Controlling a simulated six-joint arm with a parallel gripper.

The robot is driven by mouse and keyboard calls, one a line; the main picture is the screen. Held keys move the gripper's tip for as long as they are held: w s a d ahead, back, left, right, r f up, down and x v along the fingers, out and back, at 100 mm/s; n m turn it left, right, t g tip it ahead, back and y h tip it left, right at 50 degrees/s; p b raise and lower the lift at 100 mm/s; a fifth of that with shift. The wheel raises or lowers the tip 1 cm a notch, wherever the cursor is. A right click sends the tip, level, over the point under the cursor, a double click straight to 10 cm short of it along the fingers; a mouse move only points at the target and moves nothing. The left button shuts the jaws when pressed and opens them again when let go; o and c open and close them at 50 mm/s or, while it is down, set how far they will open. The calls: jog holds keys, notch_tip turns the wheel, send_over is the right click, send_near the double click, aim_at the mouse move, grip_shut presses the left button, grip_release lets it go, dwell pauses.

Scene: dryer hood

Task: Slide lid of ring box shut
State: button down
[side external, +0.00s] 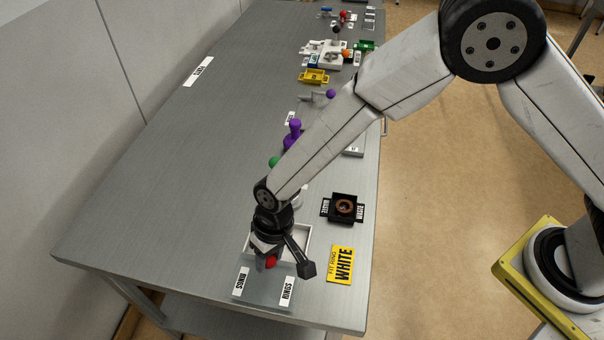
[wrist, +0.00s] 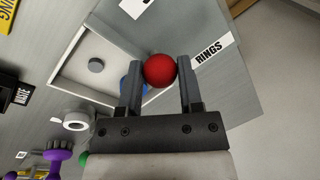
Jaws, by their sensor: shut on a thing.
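The ring box shows its white rim (side external: 304,243) near the front end of the bench, below my wrist. Its grey lid (side external: 264,287) extends toward the near edge and carries labels, one reading RINGS. A blue thing (wrist: 146,88) is mostly hidden behind the knob and a finger. My gripper (wrist: 160,72) is shut on the red ball knob (wrist: 160,67) of the lid, with a finger on each side. The knob (side external: 271,262) also shows in the side view.
A yellow WHITE sign (side external: 341,265) lies right of the box. A black tray (side external: 345,208) with a copper-coloured ring stands behind it. Purple (side external: 293,133) and green (side external: 274,162) knobbed items stand farther back. The bench's left side is largely clear.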

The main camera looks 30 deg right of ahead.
jog(key=w+d, duration=0.7)
jog(key=shift+w+d, duration=0.15)
jog(key=shift+c, duration=1.5)
grip_release()
jog(key=shift+d, duration=0.1)
jog(key=shift+o, duration=0.2)
jog(key=shift+r, duration=0.1)
notch_tip(320, 180, up, 8)
jog(key=d, duration=0.1)
jog(key=shift+w+d+f, duration=0.15)
jog(key=shift+f, duration=0.05)
